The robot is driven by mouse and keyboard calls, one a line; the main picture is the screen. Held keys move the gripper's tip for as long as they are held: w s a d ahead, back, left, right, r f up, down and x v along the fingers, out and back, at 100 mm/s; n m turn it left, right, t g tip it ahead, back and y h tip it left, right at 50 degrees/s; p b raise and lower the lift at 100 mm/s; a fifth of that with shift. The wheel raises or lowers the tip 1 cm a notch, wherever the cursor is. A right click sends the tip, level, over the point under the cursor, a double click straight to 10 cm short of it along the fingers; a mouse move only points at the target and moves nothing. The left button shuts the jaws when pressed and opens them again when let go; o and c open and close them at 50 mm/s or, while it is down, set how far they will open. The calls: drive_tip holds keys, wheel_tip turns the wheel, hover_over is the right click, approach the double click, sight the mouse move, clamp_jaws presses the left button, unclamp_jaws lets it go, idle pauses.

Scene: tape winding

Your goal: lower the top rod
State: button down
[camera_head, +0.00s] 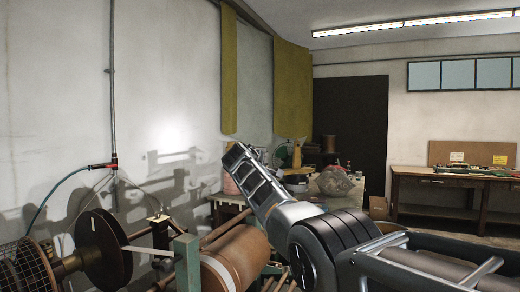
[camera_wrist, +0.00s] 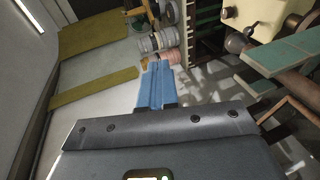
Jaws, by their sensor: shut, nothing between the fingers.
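The winding machine fills the lower left of the head view, with a large brown roll (camera_head: 240,258), a dark disc (camera_head: 103,248) and a green upright (camera_head: 187,264). A wooden rod (camera_head: 226,227) slants just above the roll; I cannot tell whether it is the top rod. My gripper (camera_head: 236,153) is raised above the machine, up and right of this rod and apart from it. In the wrist view its blue fingers (camera_wrist: 159,66) are together, with nothing between them. Part of the machine is hidden behind my arm.
A table (camera_head: 229,199) with a covered bundle (camera_head: 334,183) stands behind my arm. A workbench (camera_head: 440,186) stands at the far right. Several spools (camera_wrist: 158,40) lie beyond the fingers in the wrist view. A green beam (camera_wrist: 280,53) is at the right there.

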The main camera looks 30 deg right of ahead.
wheel_tip(320, 180, up, 7)
drive_tip(key=s+a+b, duration=0.1)
drive_tip(key=s+a, duration=0.1)
drive_tip(key=shift+s, duration=0.35)
drive_tip(key=shift+d, duration=0.1)
